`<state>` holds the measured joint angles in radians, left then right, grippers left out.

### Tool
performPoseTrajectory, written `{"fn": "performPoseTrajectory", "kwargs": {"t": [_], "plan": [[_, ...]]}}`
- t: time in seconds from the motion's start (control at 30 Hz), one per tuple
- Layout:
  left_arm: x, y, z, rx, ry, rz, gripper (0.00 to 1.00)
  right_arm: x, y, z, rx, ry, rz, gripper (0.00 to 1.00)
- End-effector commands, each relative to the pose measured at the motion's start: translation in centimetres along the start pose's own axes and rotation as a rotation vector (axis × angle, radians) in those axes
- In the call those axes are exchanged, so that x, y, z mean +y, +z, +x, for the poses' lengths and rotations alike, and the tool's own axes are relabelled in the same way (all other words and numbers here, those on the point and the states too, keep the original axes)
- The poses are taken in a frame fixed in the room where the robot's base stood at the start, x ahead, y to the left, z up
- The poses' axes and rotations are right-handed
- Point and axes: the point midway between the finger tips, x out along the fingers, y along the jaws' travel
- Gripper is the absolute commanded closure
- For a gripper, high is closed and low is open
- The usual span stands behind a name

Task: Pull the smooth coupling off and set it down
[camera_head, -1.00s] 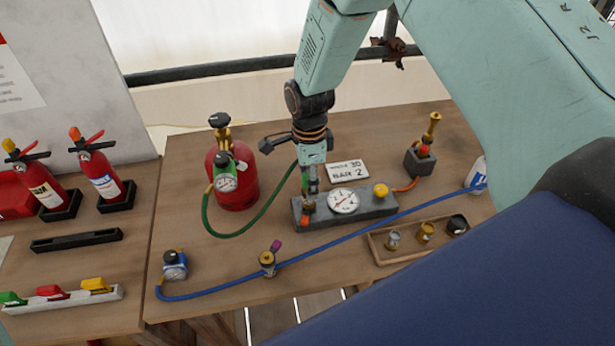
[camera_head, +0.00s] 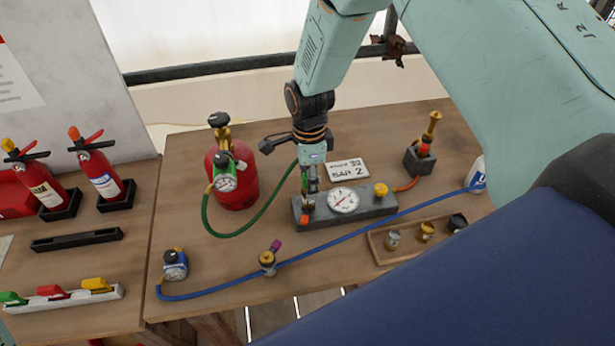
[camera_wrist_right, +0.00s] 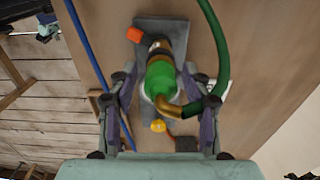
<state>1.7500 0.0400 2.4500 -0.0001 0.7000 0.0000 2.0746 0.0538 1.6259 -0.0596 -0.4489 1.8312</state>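A green coupling (camera_wrist_right: 160,76) with a brass collar and brass elbow joins the green hose to the grey gauge block (camera_head: 372,205). I cannot tell for sure that it is the smooth one. My right gripper (camera_head: 311,184) points down over the block's left end, beside an orange part (camera_head: 305,220). In the right wrist view its fingers (camera_wrist_right: 160,85) stand on either side of the green coupling, with visible gaps, so it looks open around it. In the head view the gripper mostly hides the coupling. My left gripper is not in view.
A red cylinder (camera_head: 238,190) with a gauge stands left of the block. A blue hose (camera_head: 340,244) crosses in front. A wooden tray (camera_head: 378,254) holds three small fittings. A white card (camera_head: 348,169) lies behind the block. Bare tabletop (camera_head: 215,265) shows at the front left.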

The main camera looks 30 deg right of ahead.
Motion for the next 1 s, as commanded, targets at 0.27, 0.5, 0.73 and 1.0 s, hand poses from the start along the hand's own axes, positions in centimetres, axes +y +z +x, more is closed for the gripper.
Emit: {"fn": "performPoseTrajectory", "kwargs": {"t": [0.27, 0.5, 0.73, 1.0], "plan": [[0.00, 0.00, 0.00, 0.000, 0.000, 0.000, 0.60, 0.02, 0.00, 0.00, 0.000, 0.001, 0.000, 0.78], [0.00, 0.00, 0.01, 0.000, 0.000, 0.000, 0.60, 0.06, -0.01, 0.04, 0.000, 0.001, 0.000, 0.98], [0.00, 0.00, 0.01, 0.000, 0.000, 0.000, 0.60, 0.08, -0.01, 0.07, 0.000, 0.002, 0.000, 1.00], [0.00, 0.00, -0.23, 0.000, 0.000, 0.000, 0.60, 0.09, -0.02, -0.18, 0.000, 0.002, 0.000, 1.00]]}}
